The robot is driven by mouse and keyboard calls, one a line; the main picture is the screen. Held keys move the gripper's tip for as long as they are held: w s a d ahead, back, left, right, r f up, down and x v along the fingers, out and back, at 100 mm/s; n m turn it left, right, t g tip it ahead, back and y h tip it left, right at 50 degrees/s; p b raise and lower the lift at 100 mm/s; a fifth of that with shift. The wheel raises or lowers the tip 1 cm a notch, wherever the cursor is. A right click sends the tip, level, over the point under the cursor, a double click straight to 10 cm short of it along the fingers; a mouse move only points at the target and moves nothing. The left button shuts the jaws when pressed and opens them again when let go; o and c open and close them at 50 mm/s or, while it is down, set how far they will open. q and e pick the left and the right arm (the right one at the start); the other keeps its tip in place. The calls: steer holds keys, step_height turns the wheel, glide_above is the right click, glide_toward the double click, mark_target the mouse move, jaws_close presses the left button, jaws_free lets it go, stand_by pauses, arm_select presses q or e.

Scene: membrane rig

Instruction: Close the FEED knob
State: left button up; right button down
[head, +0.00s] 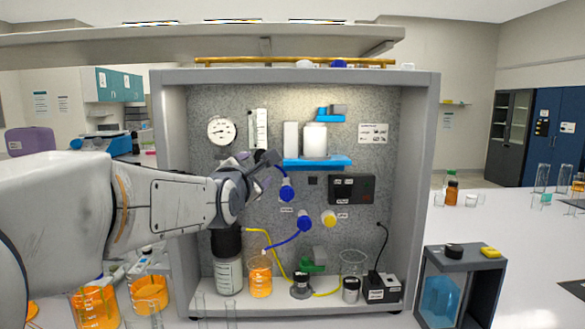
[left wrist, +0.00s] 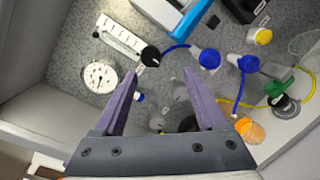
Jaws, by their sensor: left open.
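The panel carries a blue knob (head: 287,190), a lower blue knob (head: 304,222) and a yellow knob (head: 328,218). In the left wrist view the two blue knobs (left wrist: 209,59) (left wrist: 248,63) and yellow knob (left wrist: 263,36) sit right of my gripper. A black knob (left wrist: 150,54) is at the foot of the white flow meter (left wrist: 122,37). The labels are too small to read, so I cannot tell which knob is FEED. My left gripper (left wrist: 160,75) is open and empty, its fingertips just short of the black knob. My right gripper is not in view.
A round gauge (head: 221,130) is on the panel's upper left. A blue shelf (head: 318,162) holds a white container. Blue and yellow tubes run below the knobs.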

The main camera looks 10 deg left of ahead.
arm_select(q)
steer(key=shift+n, duration=0.5)
steer(key=w+p, duration=0.1)
steer(key=w, duration=0.2)
steer(key=w+a+p, duration=0.1)
steer(key=w, duration=0.3)
steer(key=w+a+r+p, duration=0.1)
steer(key=w+p, duration=0.1)
steer(key=w, duration=0.1)
steer(key=shift+w+a, duration=0.15)
steer(key=shift+w, duration=0.1)
steer(key=shift+f, duration=0.1)
jaws_close()
